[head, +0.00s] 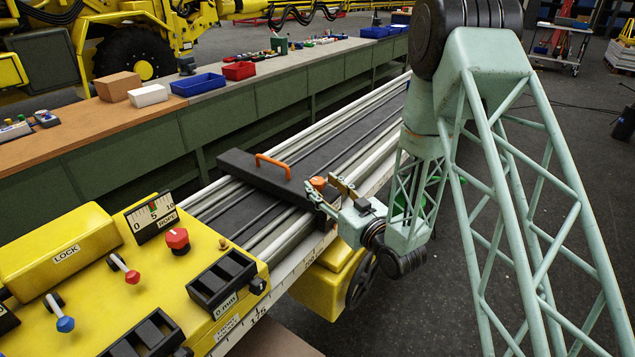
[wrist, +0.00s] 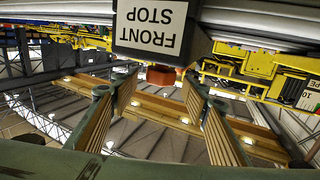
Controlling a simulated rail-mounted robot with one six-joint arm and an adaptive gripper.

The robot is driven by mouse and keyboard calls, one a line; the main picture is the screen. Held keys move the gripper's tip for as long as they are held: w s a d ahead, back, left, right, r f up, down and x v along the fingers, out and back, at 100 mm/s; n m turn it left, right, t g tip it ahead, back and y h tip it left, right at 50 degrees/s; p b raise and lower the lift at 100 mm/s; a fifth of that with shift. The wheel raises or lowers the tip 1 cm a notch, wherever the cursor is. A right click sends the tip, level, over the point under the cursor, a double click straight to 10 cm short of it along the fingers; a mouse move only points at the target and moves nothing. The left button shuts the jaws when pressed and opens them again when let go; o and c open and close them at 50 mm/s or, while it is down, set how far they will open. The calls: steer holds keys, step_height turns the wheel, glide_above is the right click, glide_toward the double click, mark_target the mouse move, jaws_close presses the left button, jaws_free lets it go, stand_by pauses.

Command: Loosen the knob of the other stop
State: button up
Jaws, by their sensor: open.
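The stop is a dark block (head: 241,166) lying across the rails, with an orange handle (head: 273,165) on top. In the wrist view its white label (wrist: 152,27) reads FRONT STOP, upside down. An orange-red knob (head: 318,183) sits at its right end, and it also shows below the label in the wrist view (wrist: 161,76). My gripper (head: 330,192) is beside that knob. In the wrist view my gripper (wrist: 158,85) is open, one finger on each side of the knob's line. I cannot tell whether either finger touches the knob.
A yellow control console (head: 100,290) with levers and a red button (head: 177,239) stands at the front left. A dark handwheel (head: 361,281) is below my gripper. A long bench (head: 225,110) with blue and red bins runs behind the rails. The rails beyond the stop look clear.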

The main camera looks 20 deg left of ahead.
steer(key=shift+x, duration=1.5)
steer(key=shift+c, duration=0.5)
steer(key=c, duration=0.8)
